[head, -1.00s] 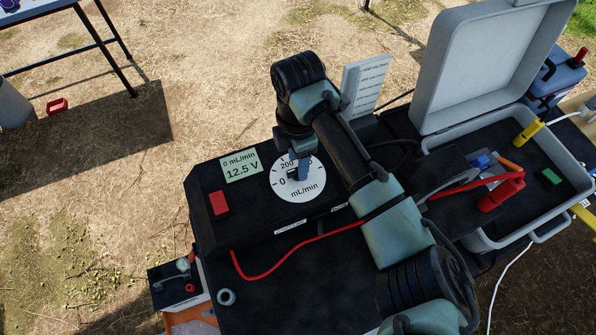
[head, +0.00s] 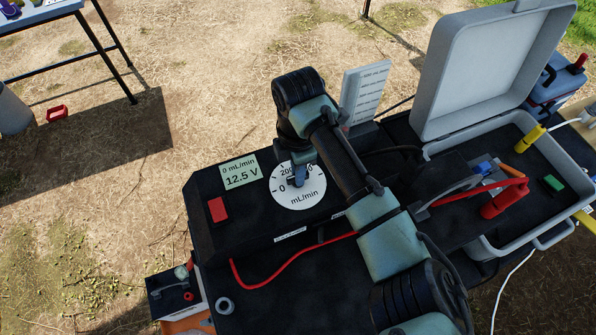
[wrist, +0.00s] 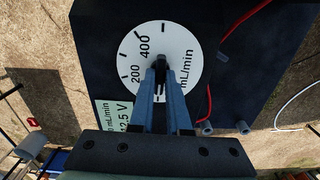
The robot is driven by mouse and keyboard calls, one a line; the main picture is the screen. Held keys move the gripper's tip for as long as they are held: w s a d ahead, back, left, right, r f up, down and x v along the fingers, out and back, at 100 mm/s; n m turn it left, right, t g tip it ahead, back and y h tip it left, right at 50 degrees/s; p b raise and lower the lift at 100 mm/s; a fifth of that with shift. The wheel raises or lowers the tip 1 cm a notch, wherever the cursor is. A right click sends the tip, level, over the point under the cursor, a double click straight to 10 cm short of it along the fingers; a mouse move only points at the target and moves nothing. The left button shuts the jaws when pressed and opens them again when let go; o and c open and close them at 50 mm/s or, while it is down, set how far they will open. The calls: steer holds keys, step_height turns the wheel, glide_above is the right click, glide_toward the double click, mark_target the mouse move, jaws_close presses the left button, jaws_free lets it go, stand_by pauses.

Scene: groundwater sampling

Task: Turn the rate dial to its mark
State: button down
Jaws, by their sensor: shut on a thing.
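The rate dial's round white face (head: 312,196) is on top of the black control box, marked 0, 200 and mL/min. In the wrist view the dial face (wrist: 188,50) also shows 400 and several tick marks. My gripper (head: 299,180) points down at the middle of the dial, and it shows in the wrist view (wrist: 160,66) with its two fingers shut on the small black dial knob (wrist: 162,58). The fingers hide most of the knob, so where its pointer stands is hard to tell. The display (head: 240,172) reads 0 mL/min and 12.5 V.
A red switch (head: 217,209) sits left of the dial. A red cable (head: 290,266) runs across the box front. A white printed card (head: 364,92) stands behind my arm. An open grey case (head: 490,75) is at the right.

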steer(key=shift+s+r+m+p, duration=0.1)
steer(key=shift+r+m+p, duration=0.2)
steer(key=shift+m+p, duration=0.85)
steer(key=m+p, duration=0.3)
steer(key=m, duration=0.1)
steer(key=shift+a+m, duration=0.1)
steer(key=shift+m, duration=0.15)
steer(key=m+p, duration=0.2)
steer(key=m, duration=0.2)
steer(key=shift+f+m, duration=0.1)
steer(key=shift+m, duration=0.3)
steer(key=m, duration=0.1)
steer(key=m+p, duration=0.1)
steer(key=shift+f+m, duration=0.2)
steer(key=shift+m, duration=0.1)
steer(key=c, duration=0.8)
jaws_free()
step_height(320, 180, up, 13)
